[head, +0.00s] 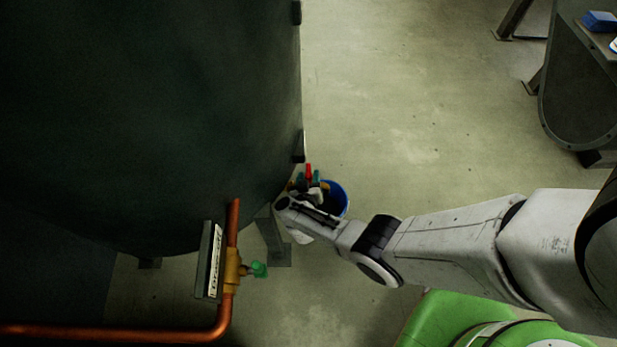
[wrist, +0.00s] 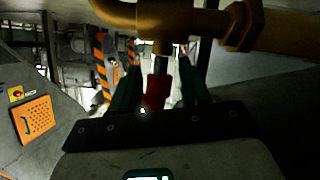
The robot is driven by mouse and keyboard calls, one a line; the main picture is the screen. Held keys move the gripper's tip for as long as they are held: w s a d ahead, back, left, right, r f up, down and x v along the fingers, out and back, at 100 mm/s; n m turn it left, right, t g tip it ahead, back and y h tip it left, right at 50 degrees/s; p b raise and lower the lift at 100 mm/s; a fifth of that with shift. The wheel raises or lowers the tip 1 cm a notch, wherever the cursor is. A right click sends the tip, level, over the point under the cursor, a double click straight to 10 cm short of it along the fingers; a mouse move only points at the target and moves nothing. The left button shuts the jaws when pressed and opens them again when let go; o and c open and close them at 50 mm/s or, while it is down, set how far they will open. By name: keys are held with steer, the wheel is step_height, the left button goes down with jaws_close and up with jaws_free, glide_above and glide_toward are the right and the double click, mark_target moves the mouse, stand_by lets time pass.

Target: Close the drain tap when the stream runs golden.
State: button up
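The drain tap shows in the wrist view as a brass body (wrist: 168,20) with a red handle (wrist: 155,90) hanging below it. My gripper (wrist: 160,80) has its two dark green fingers on either side of the red handle, with gaps visible, so it looks open around it. In the head view my gripper (head: 308,180) is at the lower right edge of the dark tank (head: 160,100), with the red handle (head: 309,169) at its fingers. A blue bucket (head: 342,197) stands below, partly hidden by my arm. I cannot make out any stream or its colour.
A copper pipe (head: 120,334) carries a brass valve with a green handle (head: 259,269) beside a labelled plate (head: 209,260), left of my gripper. A dark machine (head: 575,90) stands at the upper right. The concrete floor between is clear. An orange panel (wrist: 38,119) shows in the wrist view.

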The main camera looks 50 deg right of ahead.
steer(key=p+v, duration=0.5)
steer(key=v, duration=0.5)
steer(key=shift+s+a, duration=0.2)
steer(key=shift+a, duration=0.15)
steer(key=shift+r, duration=0.1)
